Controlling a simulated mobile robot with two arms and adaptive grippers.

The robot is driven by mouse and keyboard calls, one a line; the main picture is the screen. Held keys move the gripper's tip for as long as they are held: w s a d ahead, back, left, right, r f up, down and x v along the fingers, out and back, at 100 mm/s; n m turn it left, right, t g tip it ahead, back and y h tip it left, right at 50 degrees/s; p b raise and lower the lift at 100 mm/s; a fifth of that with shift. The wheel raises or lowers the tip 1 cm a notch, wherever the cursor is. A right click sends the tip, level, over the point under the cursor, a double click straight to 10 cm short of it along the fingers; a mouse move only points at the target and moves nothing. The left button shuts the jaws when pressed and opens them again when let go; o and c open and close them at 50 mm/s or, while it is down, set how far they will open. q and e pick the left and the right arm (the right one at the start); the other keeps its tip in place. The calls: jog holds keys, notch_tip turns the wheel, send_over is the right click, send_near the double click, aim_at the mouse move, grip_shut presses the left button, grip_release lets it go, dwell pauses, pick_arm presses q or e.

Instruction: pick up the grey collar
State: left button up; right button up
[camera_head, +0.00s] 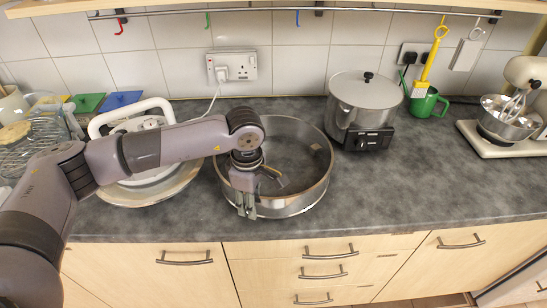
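The grey collar (293,206) is most likely the wide, shiny metal ring lying on the dark worktop in the middle of the head view. Its inside is dark grey like the worktop. My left gripper (254,195) points down at the ring's front left rim. Grey finger parts show in front of the ring's outer wall, and another part shows over its inside. The gripper hides part of the rim. I cannot tell whether the fingers press on the wall. My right gripper is not in view.
A lidded steel pot (362,102) stands behind and right of the ring. A round plate-like thing (135,196) with a white-handled object (150,110) is close on the left. A green mug (424,102) and a mixer (495,130) stand right. The right front worktop is clear.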

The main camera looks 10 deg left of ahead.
pick_arm(q)
jog(key=shift+w+f+p, duration=0.15)
jog(key=shift+f+p, duration=0.3)
jog(key=shift+f, duration=1.25)
grip_shut()
jog(key=shift+r, duration=0.1)
